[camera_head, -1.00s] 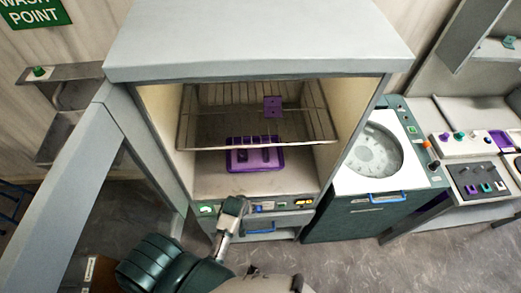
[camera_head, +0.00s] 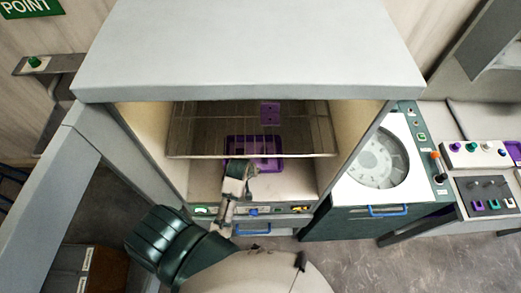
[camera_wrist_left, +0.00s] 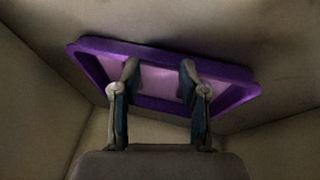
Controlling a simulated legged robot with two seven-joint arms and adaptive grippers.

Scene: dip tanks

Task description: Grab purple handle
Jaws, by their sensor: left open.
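A purple tray (camera_head: 272,148) lies on the floor of an open cabinet, below the wire rack. A separate purple piece (camera_head: 270,113) with small holes shows at the rack's level. My left gripper (camera_head: 240,169) reaches into the cabinet and covers the tray's front left part in the head view. In the left wrist view, its two fingers (camera_wrist_left: 160,72) are apart, with nothing held between them. They overlap the purple tray's pale middle (camera_wrist_left: 160,82) in that view; I cannot tell whether they touch it. I cannot make out a distinct handle. My right gripper is not in view.
The cabinet (camera_head: 250,50) has side walls close around my arm, and its wire rack (camera_head: 200,155) hangs above the tray. The open door (camera_head: 50,185) stands at left. A round-lidded washer (camera_head: 375,160) and a control bench (camera_head: 485,190) stand at right.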

